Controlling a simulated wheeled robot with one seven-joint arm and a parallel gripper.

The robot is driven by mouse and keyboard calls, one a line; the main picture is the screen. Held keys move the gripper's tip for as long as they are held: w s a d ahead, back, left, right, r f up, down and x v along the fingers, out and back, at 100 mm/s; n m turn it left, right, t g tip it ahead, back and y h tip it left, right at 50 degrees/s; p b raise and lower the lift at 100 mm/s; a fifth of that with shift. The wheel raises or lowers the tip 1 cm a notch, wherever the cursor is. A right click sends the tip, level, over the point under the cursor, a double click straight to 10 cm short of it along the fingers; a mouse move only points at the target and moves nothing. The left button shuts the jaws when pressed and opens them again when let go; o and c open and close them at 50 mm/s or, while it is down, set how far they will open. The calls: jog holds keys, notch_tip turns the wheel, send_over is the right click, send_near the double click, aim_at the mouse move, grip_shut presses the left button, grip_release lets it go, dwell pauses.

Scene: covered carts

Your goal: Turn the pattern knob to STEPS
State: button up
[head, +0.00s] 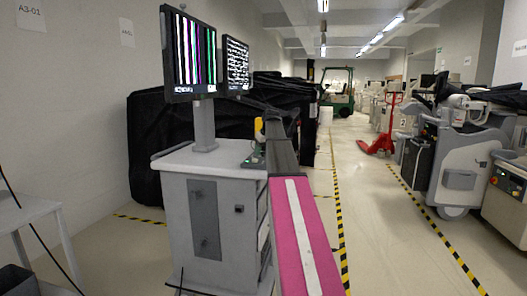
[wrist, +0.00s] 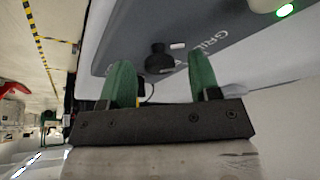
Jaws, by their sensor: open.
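The cart (head: 215,165) carries two monitors, and the left screen (head: 195,55) shows vertical coloured stripes. Its control panel (head: 252,161) is at the top right of the cart, partly behind my arm. In the wrist view, a black knob (wrist: 158,58) stands on the grey panel (wrist: 135,28), beside a small white mark and partly hidden lettering that starts "GRI". I cannot read a STEPS label. My gripper (wrist: 160,74) is open, with its green fingers apart on either side of the knob in the picture. I cannot tell whether either finger touches it.
A green lit button (wrist: 285,10) sits on the panel's far right in the wrist view. Black covered equipment (head: 150,125) stands behind the cart. A striped-edge aisle (head: 365,230) is clear to the right, with a red pallet jack (head: 383,130) and grey machine (head: 465,165) beyond.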

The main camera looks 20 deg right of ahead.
jog(key=c, duration=0.9)
jog(key=shift+m, duration=0.3)
jog(key=m+h, duration=0.1)
jog(key=m, duration=0.2)
jog(key=shift+a, duration=0.15)
jog(key=m+h, duration=0.2)
jog(key=m, duration=0.3)
jog(key=shift+a+g, duration=0.1)
jog(key=shift+g, duration=0.3)
jog(key=o, duration=0.9)
